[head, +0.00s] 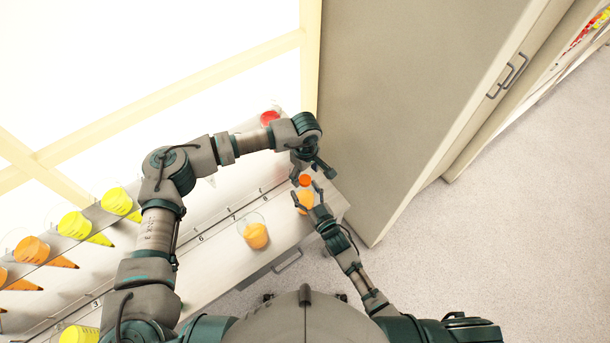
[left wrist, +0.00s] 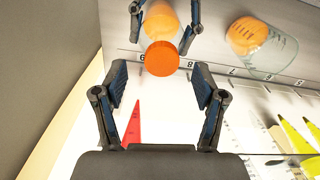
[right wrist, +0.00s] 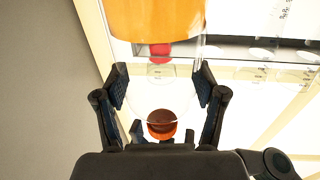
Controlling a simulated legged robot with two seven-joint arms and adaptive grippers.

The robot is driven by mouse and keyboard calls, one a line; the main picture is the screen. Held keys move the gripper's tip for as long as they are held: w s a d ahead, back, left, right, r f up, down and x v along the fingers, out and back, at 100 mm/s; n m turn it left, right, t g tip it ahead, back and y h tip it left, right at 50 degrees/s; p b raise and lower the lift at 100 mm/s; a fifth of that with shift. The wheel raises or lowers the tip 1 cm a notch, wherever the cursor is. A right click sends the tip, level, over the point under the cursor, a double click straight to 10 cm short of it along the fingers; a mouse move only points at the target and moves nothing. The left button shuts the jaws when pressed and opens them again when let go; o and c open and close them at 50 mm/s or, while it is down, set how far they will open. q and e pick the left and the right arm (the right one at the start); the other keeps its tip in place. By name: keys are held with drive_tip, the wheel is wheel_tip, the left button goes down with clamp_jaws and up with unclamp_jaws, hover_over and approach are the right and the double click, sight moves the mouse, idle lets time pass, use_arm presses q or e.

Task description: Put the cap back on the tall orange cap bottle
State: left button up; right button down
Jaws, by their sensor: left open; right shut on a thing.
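The tall orange cap bottle (head: 304,203) is clear with orange juice in it, and my right gripper (head: 315,199) is shut on it. In the right wrist view, its juice (right wrist: 155,18) fills the top of the picture and clear wall shows between the fingers (right wrist: 158,90). The orange cap (head: 305,180) is at the mouth end of the bottle; it also shows in the left wrist view (left wrist: 162,58). I cannot tell whether it is seated. My left gripper (head: 309,172) is open, its fingertips (left wrist: 160,80) just short of the cap, one on either side.
A clear beaker of orange juice (head: 256,236) stands on the numbered shelf to the left. A red container (head: 270,117) is behind my left arm. Several yellow and orange containers line the rack at left. A tall grey cabinet (head: 405,90) stands close on the right.

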use_arm(q)
wheel_tip(320, 180, up, 10)
drive_tip(key=shift+f, duration=0.15)
drive_tip(key=shift+w, duration=0.1)
use_arm(e)
unclamp_jaws()
drive_tip(key=v, duration=1.2)
use_arm(q)
drive_tip(key=shift+f, duration=0.1)
idle(0.4)
